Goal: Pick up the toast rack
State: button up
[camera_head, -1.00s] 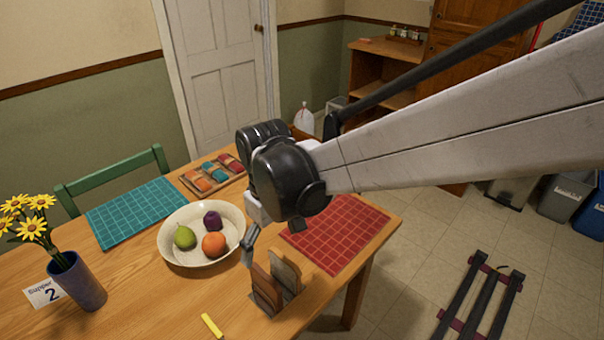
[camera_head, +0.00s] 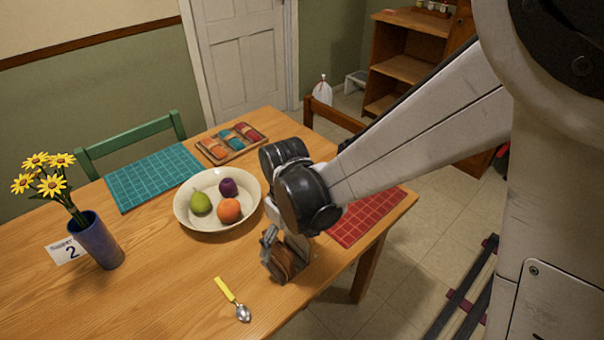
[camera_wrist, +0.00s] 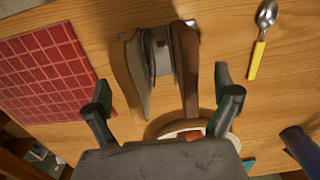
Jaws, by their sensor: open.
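The toast rack (camera_head: 282,262) stands on the wooden table near its front right edge, with brown and grey upright slabs. In the wrist view the toast rack (camera_wrist: 190,75) lies ahead, between the lines of my two fingers. My gripper (camera_head: 272,240) is over and beside the rack in the head view, partly hiding it. In the wrist view my gripper (camera_wrist: 163,85) is open, with its fingers apart on either side of the rack's near end. I cannot tell whether a finger touches it.
A cream bowl (camera_head: 182,213) with fruit is close left of my gripper. A yellow-handled spoon (camera_head: 232,300) lies left of the rack. A red mat (camera_head: 365,217) lies to the right.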

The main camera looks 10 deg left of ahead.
jog(key=shift+f, duration=1.75)
jog(key=c, duration=1.5)
